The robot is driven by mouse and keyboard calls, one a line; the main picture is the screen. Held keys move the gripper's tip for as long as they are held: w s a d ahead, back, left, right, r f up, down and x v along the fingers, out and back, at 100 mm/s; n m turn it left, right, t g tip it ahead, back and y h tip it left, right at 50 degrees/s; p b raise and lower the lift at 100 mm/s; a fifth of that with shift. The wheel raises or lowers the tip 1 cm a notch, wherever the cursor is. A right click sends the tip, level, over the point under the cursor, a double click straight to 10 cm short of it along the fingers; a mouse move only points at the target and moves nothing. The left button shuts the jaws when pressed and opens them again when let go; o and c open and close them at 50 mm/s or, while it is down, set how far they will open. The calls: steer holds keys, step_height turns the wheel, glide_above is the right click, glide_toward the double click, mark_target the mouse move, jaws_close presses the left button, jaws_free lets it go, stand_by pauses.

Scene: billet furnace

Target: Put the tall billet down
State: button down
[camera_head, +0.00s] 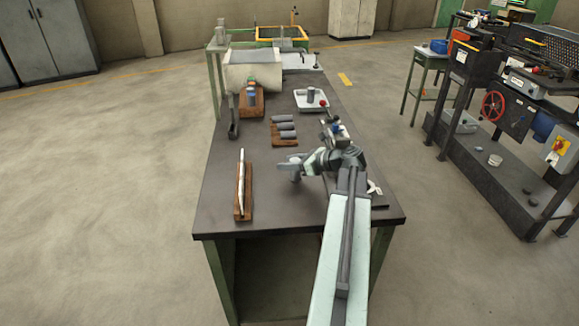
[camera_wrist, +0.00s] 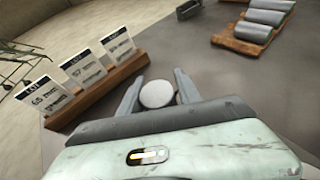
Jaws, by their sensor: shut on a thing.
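My gripper (camera_head: 287,168) is over the middle of the dark bench, right of the wooden card rack. In the wrist view its two fingers (camera_wrist: 157,92) are closed on either side of a billet (camera_wrist: 157,95). Only the billet's pale round top shows clearly there, so it points up toward the camera. In the head view a short grey part of the billet (camera_head: 295,177) shows below the fingers. I cannot tell whether its foot touches the bench.
The card rack (camera_head: 243,212) holds upright lot cards (camera_wrist: 48,96). A wooden rack (camera_head: 285,142) carries three lying grey billets (camera_head: 287,126). Behind are a wooden stand (camera_head: 246,110) with a blue-grey cylinder and a white tray (camera_head: 310,107). The bench top (camera_head: 268,212) near the front is clear.

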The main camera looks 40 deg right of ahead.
steer(key=shift+s+f, duration=0.1)
steer(key=c, duration=0.8)
jaws_free()
steer(key=shift+c, duration=0.2)
steer(key=shift+s+d+r, duration=0.1)
steer(key=shift+s+r, duration=0.1)
steer(key=shift+r, duration=0.2)
steer(key=p+v, duration=0.4)
steer(key=v, duration=0.7)
steer(key=shift+s+p, duration=0.25)
steer(key=shift+p, duration=0.05)
steer(key=shift+r, duration=0.1)
